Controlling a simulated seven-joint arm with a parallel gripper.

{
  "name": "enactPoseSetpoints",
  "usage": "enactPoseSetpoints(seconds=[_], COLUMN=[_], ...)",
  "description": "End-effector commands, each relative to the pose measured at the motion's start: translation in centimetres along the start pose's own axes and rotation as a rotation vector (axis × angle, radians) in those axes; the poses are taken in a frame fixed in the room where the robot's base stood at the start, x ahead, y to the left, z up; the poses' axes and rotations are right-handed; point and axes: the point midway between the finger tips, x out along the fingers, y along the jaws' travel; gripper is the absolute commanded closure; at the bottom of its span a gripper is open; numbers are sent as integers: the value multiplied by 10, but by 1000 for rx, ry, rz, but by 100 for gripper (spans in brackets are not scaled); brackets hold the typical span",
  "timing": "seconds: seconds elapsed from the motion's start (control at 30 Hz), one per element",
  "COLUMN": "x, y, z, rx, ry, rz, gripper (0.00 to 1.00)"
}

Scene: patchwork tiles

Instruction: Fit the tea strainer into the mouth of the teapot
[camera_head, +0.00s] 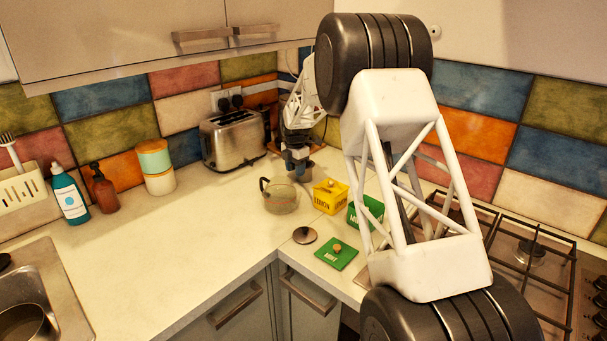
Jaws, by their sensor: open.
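A small clear glass teapot (282,200) with a dark handle on its left side stands upright on the counter, near the picture's middle. Its mouth faces up, and no lid shows on it. My gripper (299,176) is open, pointing down just behind and to the right of the teapot. A small grey object (308,172) shows at the fingertips; it may be the tea strainer, but it is too small and partly hidden to be sure. I cannot tell whether the fingers touch it.
A yellow lemon tin (330,197) and a green tin (366,212) stand right of the teapot. A round lid (305,235) and a green lid (337,253) lie in front. A toaster (234,140) stands behind left. The counter's left part (180,240) is clear.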

Motion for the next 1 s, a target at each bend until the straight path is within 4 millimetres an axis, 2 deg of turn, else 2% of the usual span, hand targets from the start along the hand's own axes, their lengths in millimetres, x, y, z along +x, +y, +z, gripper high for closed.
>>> enactPoseSetpoints(seconds=[0.43,0.73,1.0], x=[0,0,-1], y=[0,0,0], z=[0,0,0], rx=[0,0,0], ry=[0,0,0], rz=[0,0,1], gripper=[54,100,100])
